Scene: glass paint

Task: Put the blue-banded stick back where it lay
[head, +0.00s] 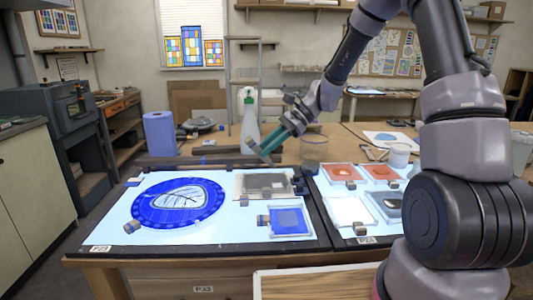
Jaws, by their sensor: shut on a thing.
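My gripper (264,150) has teal fingers and hangs tilted above the back edge of the lit panel, left of my arm. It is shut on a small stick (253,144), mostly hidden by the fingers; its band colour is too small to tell. Below it, a grey plate (264,185) lies on the light panel (110,231). A large blue disc with a pale leaf-like centre (147,207) lies at the left.
A white spray bottle (250,125) stands just behind my gripper. The right panel holds orange panes (343,171) and a white frame (349,211).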

